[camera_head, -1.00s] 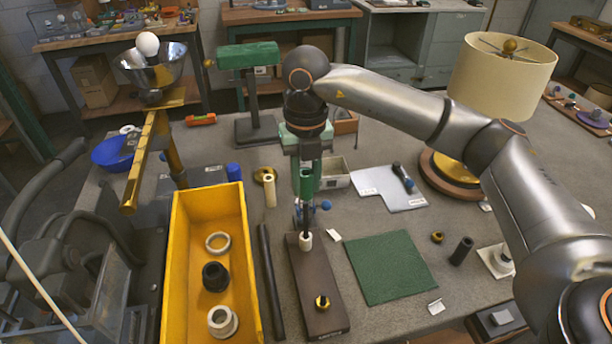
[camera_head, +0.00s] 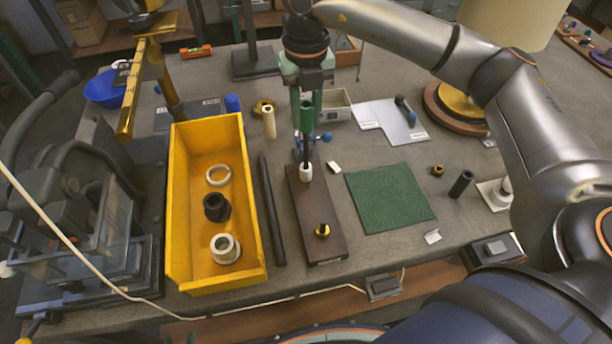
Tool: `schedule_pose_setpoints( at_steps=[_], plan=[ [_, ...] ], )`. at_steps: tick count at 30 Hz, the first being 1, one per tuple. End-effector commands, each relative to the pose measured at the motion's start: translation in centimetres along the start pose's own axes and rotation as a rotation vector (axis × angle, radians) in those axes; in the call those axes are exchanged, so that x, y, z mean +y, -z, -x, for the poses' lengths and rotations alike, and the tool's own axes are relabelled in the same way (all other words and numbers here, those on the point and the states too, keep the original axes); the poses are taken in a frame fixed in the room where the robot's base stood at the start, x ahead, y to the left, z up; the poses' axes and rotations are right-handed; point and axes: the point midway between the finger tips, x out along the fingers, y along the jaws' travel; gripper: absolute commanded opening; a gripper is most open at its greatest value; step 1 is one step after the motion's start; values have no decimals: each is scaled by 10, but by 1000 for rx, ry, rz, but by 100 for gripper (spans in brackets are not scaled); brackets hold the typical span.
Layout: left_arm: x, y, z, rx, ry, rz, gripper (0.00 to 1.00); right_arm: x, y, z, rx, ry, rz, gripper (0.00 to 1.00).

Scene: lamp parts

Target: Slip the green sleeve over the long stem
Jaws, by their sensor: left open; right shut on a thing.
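My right gripper (camera_head: 306,102) comes down from the top middle and is shut on the green sleeve (camera_head: 307,119), which it holds upright. The dark long stem (camera_head: 308,150) shows directly below the sleeve. It stands upright in a white collar (camera_head: 306,173) at the far end of a brown board (camera_head: 314,212). The sleeve's lower end meets the stem's upper part in the picture; I cannot tell whether it is around the stem or above it. The stem's top is hidden. My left gripper is not in view.
A yellow bin (camera_head: 178,225) with several rings stands to the left, with a dark rod (camera_head: 271,210) beside it. A brass ring (camera_head: 322,231) sits on the board's near end. A green mat (camera_head: 390,197) lies to the right. A blue knob (camera_head: 327,136) shows close beside the gripper.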

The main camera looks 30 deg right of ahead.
Motion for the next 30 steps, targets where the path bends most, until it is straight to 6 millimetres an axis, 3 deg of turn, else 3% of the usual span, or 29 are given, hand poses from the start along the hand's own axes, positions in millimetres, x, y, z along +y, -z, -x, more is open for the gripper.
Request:
schedule_pose_setpoints(
  at_steps=[18,30],
  plan=[
    [-2,-21,-20,0,0,0,50,0,0,-38,1,0,0,0],
    [-2,-22,-20,0,0,0,50,0,0,-39,0,0,0,0]
  ],
)
